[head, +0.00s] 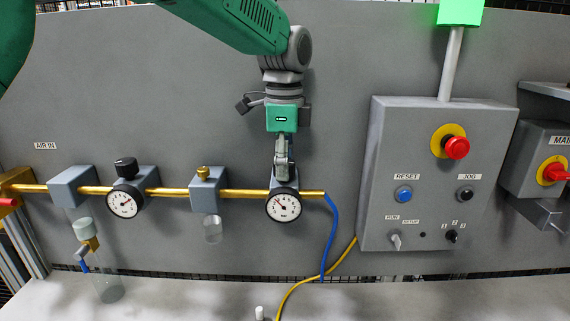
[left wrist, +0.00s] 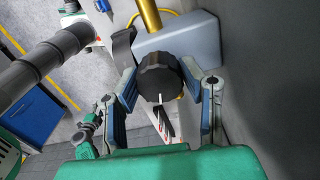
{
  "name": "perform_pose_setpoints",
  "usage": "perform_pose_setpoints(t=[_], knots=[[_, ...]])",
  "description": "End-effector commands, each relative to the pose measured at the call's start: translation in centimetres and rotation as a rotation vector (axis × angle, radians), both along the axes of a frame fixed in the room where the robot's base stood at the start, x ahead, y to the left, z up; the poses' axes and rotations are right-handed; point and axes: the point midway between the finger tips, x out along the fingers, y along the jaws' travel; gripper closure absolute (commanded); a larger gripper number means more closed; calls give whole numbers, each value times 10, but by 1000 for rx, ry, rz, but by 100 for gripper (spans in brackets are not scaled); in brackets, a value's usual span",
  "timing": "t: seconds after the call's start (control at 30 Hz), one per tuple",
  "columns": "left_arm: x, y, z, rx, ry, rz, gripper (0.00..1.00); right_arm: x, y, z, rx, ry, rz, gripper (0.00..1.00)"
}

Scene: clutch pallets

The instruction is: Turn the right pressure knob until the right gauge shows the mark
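The right gauge (head: 283,205) is a round white dial on the front of the grey right regulator block, which also shows in the left wrist view (left wrist: 185,42). Its needle points to the upper left; a target mark is too small to make out. My left gripper (head: 282,168) reaches down from above onto this regulator. In the left wrist view the black ribbed right pressure knob (left wrist: 160,77) sits between its fingers, which appear to be closed against its two sides. The knob has a white line. In the head view the fingers hide the knob. My right gripper is not in view.
A brass pipe (head: 240,193) joins the regulators along the grey panel. A left gauge (head: 124,203) with a black knob (head: 126,167) is further left. A control box (head: 430,180) stands right. Blue (head: 331,235) and yellow (head: 318,278) hoses hang close by.

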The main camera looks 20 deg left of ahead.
Motion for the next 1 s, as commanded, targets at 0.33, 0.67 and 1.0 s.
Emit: perform_pose_setpoints(t=[0.33, 0.67, 1.0], knots=[[2, 0, 1, 1, -6, 12, 93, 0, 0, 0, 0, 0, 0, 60], [2, 0, 1, 1, -8, 169, 93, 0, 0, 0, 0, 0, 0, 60], [2, 0, 2, 3, -10, 479, 93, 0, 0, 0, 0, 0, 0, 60]])
